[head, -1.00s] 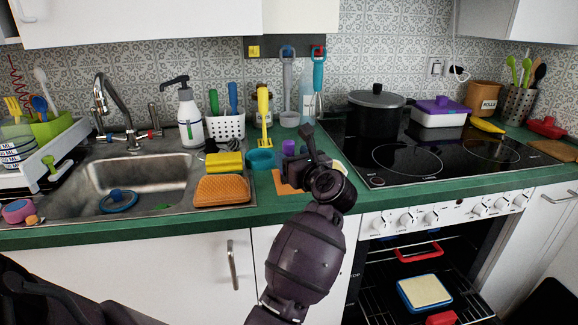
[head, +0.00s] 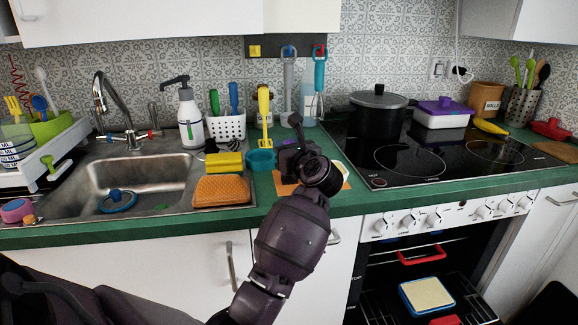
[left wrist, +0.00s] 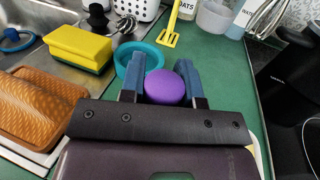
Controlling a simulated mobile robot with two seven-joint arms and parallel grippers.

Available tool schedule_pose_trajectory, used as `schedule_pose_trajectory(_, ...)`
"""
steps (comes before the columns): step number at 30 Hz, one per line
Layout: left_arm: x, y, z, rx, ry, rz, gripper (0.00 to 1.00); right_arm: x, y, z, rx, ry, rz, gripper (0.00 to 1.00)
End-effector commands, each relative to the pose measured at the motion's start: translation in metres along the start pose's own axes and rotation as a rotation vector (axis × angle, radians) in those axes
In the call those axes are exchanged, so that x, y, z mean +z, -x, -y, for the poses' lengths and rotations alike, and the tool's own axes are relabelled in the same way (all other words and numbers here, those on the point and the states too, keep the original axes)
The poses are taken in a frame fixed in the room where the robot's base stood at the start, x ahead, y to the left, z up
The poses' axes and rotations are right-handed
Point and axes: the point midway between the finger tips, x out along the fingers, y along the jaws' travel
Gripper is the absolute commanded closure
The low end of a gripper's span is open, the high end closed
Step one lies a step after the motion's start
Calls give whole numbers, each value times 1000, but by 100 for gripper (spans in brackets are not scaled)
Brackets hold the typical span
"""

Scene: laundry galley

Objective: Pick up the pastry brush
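No pastry brush can be made out for certain. A yellow-handled tool with a slotted head (head: 264,112) leans at the back of the counter; it also shows in the left wrist view (left wrist: 171,27). Green- and blue-handled tools (head: 232,97) stand in a white holder (head: 226,127), their lower ends hidden. My left gripper (head: 296,132) is low over the counter by the hob. In the left wrist view its two blue-grey fingers (left wrist: 163,82) are apart, one on each side of a round purple thing (left wrist: 165,88); contact is unclear. My right gripper is out of view.
A teal bowl (head: 261,160) and a yellow sponge (head: 223,161) sit left of the gripper, with an orange ribbed block (head: 221,189) in front. The black pot (head: 379,112) stands on the hob to the right. The oven below is open.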

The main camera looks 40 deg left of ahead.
Motion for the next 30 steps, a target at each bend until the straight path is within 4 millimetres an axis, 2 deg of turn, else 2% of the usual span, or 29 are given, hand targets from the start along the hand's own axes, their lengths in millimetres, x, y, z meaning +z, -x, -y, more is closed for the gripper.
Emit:
schedule_pose_trajectory(1,0,0,0,0,0,0,80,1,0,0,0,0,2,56)
schedule_pose_trajectory(4,0,0,0,0,0,0,94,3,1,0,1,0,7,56)
schedule_pose_trajectory(14,7,0,0,0,3,1,94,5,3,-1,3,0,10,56)
schedule_pose_trajectory(20,42,1,0,-1,12,3,94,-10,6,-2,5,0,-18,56)
schedule_pose_trajectory(25,88,1,-1,-1,15,5,94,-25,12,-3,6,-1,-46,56)
schedule_pose_trajectory(30,131,1,-1,-1,12,3,94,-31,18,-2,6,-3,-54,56)
